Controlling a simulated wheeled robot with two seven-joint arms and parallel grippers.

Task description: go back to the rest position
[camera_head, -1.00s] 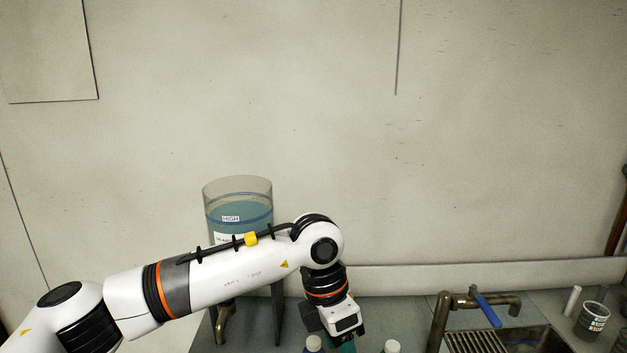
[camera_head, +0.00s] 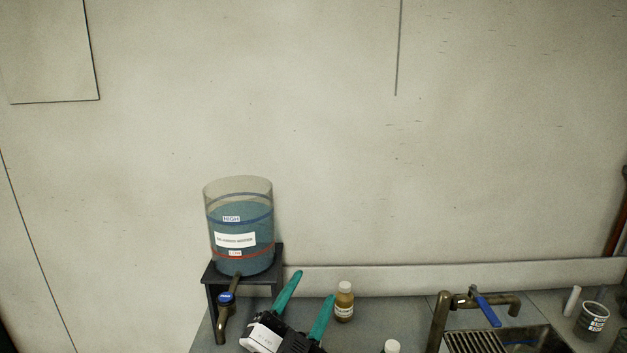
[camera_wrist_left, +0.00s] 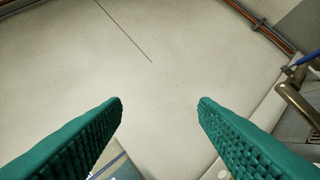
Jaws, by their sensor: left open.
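My left gripper (camera_head: 306,296) shows at the bottom of the head view, its two green fingers spread apart and pointing up and away. Nothing is between them. In the left wrist view the open fingers (camera_wrist_left: 160,105) face the pale wall. The gripper is in front of the tank stand and to its right, left of a small brown bottle with a white cap. My right gripper is not in either view.
A clear tank (camera_head: 240,212) of blue-green liquid sits on a dark stand (camera_head: 266,264) with a blue-handled tap (camera_head: 226,308) below. A brown bottle (camera_head: 344,302), another white cap (camera_head: 391,346), a sink (camera_head: 535,340) with faucet (camera_head: 440,318) and a labelled cup (camera_head: 591,320) line the counter.

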